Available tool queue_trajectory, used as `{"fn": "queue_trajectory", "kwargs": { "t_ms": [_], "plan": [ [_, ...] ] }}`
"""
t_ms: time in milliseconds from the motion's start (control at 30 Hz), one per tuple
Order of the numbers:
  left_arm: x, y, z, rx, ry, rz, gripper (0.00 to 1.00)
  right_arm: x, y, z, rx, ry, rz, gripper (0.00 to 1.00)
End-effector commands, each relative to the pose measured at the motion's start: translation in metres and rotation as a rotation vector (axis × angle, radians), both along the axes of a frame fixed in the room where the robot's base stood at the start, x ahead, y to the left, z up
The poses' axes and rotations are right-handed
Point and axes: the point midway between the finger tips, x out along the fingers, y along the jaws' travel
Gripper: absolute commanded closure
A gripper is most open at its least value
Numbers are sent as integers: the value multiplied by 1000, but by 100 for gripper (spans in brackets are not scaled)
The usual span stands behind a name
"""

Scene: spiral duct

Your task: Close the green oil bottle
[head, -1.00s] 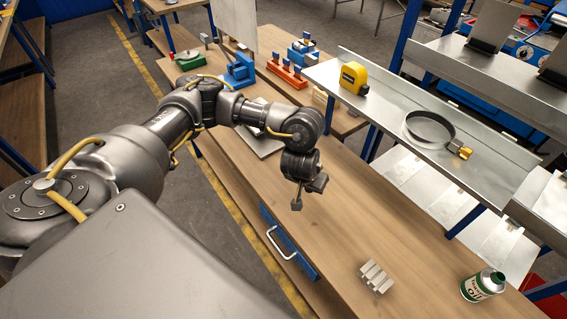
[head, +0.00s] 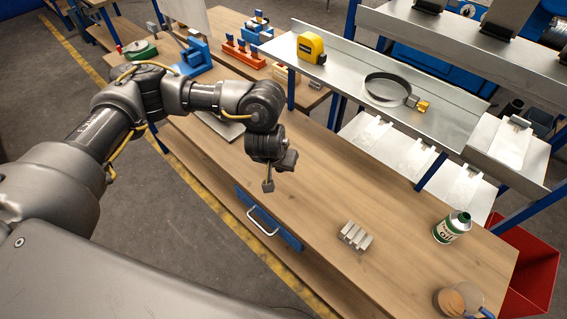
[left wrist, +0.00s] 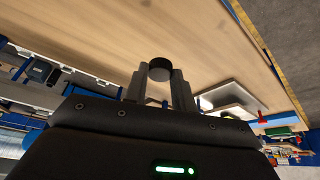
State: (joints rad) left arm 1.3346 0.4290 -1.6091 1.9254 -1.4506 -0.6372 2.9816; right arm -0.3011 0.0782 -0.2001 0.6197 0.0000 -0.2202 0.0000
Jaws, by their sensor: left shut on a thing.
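The green and white oil bottle (head: 452,228) stands upright on the wooden workbench, near its right end in the head view. Its top looks dark, and I cannot make out the neck opening clearly. My left gripper (head: 268,187) is above the bench, well to the left of the bottle. In the left wrist view the left gripper (left wrist: 159,80) is shut on a small round black cap (left wrist: 159,68) between its fingertips. The bottle does not show clearly in the wrist view. My right gripper is not in view.
Grey metal blocks (head: 355,236) lie on the bench between gripper and bottle. A round wooden-coloured item (head: 452,302) is at the lower right. A metal shelf (head: 345,75) behind holds a yellow tape measure (head: 311,47) and a hose clamp (head: 388,89). A red bin (head: 530,262) stands right.

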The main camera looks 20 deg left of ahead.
Motion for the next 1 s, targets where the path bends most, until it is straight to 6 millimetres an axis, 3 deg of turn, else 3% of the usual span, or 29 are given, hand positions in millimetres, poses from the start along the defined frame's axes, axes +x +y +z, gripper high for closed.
{"fn": "queue_trajectory", "kwargs": {
  "t_ms": [67,233,500,700,1000],
  "plan": [
    [7,7,3,-3,-13,-18,98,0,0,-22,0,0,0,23],
    [10,28,32,-12,-24,-92,98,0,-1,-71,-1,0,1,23],
    [-23,61,72,-5,-14,-203,98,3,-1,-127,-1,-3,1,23],
    [-41,71,84,1,-3,-241,98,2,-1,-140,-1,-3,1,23],
    [-43,72,88,2,0,-246,98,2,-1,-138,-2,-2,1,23]
  ]
}}
